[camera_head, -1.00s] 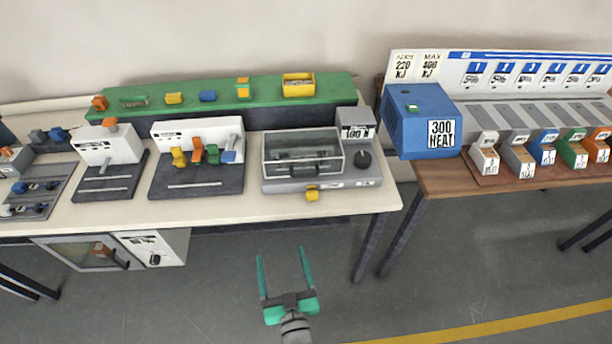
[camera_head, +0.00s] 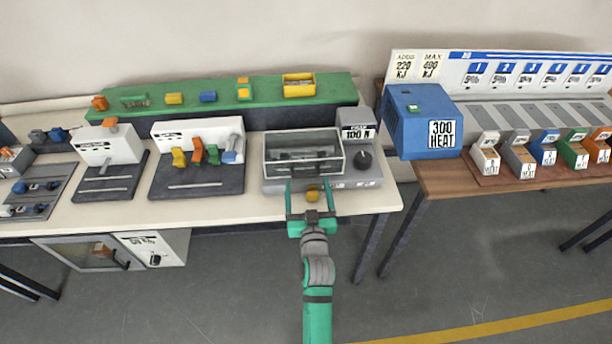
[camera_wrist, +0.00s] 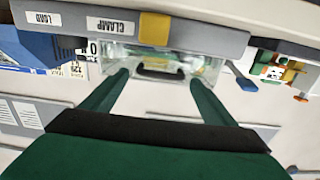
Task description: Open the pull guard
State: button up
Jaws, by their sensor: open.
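The pull guard is a clear box with a grey frame (camera_head: 303,153) on a grey machine at the right end of the pale table. A yellow knob (camera_head: 313,193) sits at the machine's front. The guard also shows in the wrist view (camera_wrist: 150,55) with a dark handle (camera_wrist: 160,72), next to the yellow part (camera_wrist: 155,28) and a "CLAMP" label. My gripper (camera_head: 311,186) is open in front of the machine, its green fingers on either side of the yellow knob in the head view. In the wrist view the fingertips (camera_wrist: 160,75) lie either side of the handle. I cannot tell whether anything touches.
A dial box (camera_head: 356,125) marked 100 stands at the machine's right. A black-based station (camera_head: 196,182) with coloured levers is to the left. A blue heat box (camera_head: 400,110) is on the wooden table (camera_head: 445,182). The floor in front is free.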

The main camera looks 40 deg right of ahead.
aim_at(306, 176)
jog(key=shift+x, duration=2.45)
jog(key=shift+c, duration=0.3)
